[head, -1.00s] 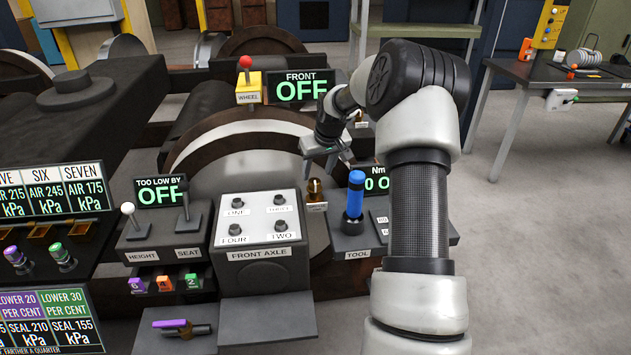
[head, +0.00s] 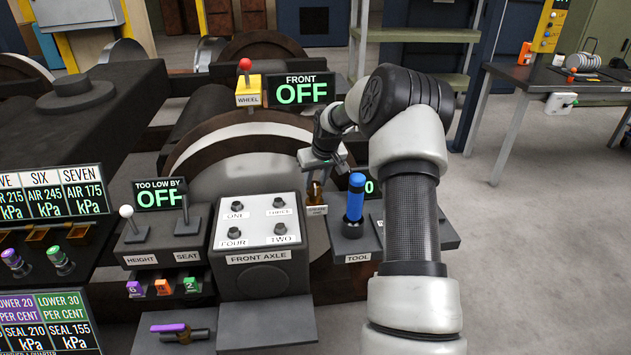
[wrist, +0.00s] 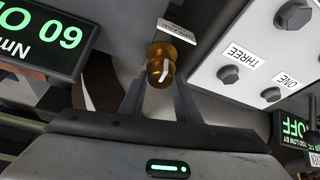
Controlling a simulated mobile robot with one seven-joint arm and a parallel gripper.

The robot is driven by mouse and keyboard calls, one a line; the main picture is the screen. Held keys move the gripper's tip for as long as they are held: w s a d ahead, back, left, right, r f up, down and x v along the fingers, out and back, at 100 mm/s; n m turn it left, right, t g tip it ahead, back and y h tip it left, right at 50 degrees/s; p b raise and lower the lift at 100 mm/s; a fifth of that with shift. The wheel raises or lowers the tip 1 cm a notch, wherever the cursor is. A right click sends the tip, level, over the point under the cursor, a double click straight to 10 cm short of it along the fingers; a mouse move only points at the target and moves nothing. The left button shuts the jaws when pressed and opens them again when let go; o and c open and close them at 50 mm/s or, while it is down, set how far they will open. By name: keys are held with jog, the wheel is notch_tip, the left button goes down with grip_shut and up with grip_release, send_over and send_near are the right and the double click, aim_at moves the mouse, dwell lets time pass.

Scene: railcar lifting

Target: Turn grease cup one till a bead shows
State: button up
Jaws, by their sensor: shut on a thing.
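The grease cup (wrist: 172,55) is a small brass-coloured cup with a pale line on its near face, seen in the wrist view between my fingers. It also shows in the head view (head: 314,194), upright on a small ledge right of the front axle box. A small label plate (wrist: 178,25) sits beside it; its words are too small to read surely. My gripper (wrist: 163,84) is shut on the cup, one finger on each side. In the head view my gripper (head: 316,180) reaches down onto the cup from above. I cannot make out a bead.
A blue-handled tool (head: 355,197) stands upright in a holder close right of the cup. The front axle box (head: 258,257) with several bolts is to the left. A display reading OFF (head: 300,91) is behind. A dark wheel with a pale rim (head: 225,150) stands behind the box.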

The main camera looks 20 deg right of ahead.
jog(key=shift+m, duration=0.3)
jog(key=m+h, duration=0.1)
jog(key=m, duration=0.2)
jog(key=shift+a+m+h+b, duration=0.25)
jog(key=shift+m+h+b, duration=0.05)
jog(key=shift+h+b, duration=0.1)
jog(key=m, duration=0.2)
jog(key=m+g+h, duration=0.1)
jog(key=m, duration=0.1)
jog(key=shift+w+a+m, duration=0.1)
jog(key=shift+w+m, duration=0.05)
jog(key=shift+m, duration=0.15)
jog(key=m+g+h+p, duration=0.1)
jog(key=m, duration=0.3)
jog(key=shift+w+g+p, duration=0.1)
jog(key=shift+g+p, duration=0.3)
jog(key=shift+w+a+m+g+h+p, duration=0.1)
jog(key=shift+m+g+h+p, duration=0.35)
jog(key=shift+m, duration=1.55)
jog(key=shift+g, duration=0.35)
jog(key=o, duration=1.1)
jog(key=shift+c, duration=0.2)
